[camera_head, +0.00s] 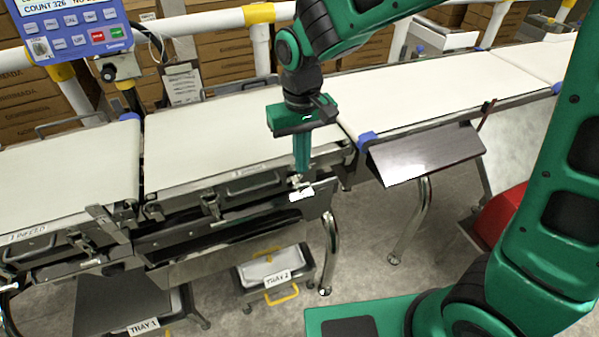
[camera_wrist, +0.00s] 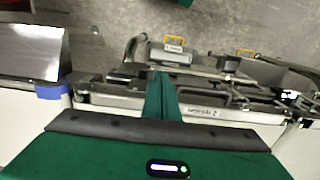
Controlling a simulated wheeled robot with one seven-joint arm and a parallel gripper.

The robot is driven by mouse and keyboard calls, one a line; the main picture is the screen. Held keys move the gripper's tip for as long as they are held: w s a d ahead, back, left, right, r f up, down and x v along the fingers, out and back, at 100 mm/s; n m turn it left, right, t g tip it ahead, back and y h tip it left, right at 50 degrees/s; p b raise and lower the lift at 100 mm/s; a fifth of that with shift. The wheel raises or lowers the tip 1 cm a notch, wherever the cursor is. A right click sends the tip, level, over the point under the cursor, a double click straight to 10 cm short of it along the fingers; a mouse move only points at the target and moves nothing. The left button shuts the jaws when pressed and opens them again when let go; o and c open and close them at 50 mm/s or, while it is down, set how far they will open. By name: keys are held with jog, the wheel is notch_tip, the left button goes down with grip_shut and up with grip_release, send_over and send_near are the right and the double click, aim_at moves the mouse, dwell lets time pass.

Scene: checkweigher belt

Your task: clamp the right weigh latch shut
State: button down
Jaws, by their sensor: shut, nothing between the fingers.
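The right weigh latch (camera_head: 297,182) is a small metal fitting at the right end of the middle belt's front side, just above a white tag (camera_head: 301,194). My gripper (camera_head: 302,170) points down with its green fingers together and empty, its tips at or just in front of the latch. The fingers cover part of the latch, so I cannot tell whether they touch it or whether its lever is open or closed. In the wrist view the shut fingers (camera_wrist: 160,96) reach over the belt's front edge and hide the latch.
Another latch (camera_head: 211,204) sits further left, beside a dark handle (camera_head: 254,183). A dark sloping plate (camera_head: 425,152) juts out on the right. Tray 2 (camera_head: 256,270) is below on the floor. A steel leg (camera_head: 329,250) stands under the belt's right end.

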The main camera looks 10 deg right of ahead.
aim_at(302, 184)
jog(key=shift+f, duration=2.25)
